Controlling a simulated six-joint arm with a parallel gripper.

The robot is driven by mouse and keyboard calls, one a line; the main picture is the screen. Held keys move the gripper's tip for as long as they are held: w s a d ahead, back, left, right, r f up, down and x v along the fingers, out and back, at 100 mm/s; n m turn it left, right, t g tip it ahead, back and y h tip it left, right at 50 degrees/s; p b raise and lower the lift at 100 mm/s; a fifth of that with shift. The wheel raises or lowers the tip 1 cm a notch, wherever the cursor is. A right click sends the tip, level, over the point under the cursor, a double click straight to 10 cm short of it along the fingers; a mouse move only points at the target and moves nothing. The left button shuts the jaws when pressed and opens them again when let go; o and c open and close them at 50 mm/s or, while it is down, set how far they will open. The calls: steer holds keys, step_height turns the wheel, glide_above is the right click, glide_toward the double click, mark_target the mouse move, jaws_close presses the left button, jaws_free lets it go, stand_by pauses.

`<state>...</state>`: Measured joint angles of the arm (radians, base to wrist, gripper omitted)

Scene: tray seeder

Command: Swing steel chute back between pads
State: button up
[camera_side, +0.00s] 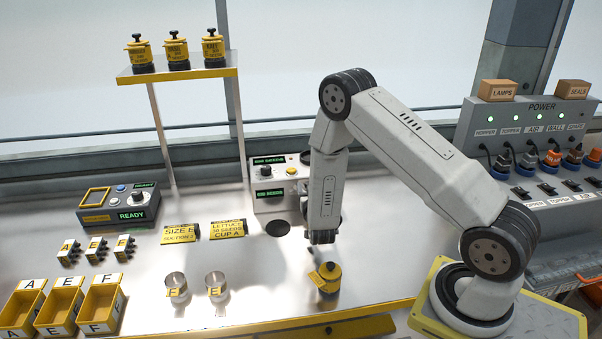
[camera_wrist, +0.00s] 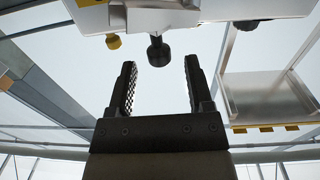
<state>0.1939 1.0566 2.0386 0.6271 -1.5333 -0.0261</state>
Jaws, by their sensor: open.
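My gripper (camera_side: 322,236) hangs at the end of my arm, above the right part of the steel bench. In the wrist view its two dark ridged fingers (camera_wrist: 159,75) stand apart with nothing between them. A black knob (camera_wrist: 158,50) on a pale housing (camera_wrist: 200,18) shows beyond the fingertips; I cannot tell the distance. I cannot clearly pick out the steel chute or its pads in either view. My arm hides part of the bench behind it.
A yellow-and-black canister (camera_side: 326,278) stands on the bench just below my gripper. A control box (camera_side: 275,190) is behind to the left. Two steel cups (camera_side: 176,287) (camera_side: 215,285) and yellow bins (camera_side: 100,302) stand farther left. A shelf (camera_side: 178,74) holds more canisters.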

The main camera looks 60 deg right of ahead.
steer(key=shift+x, duration=1.25)
jaws_close()
stand_by(0.6)
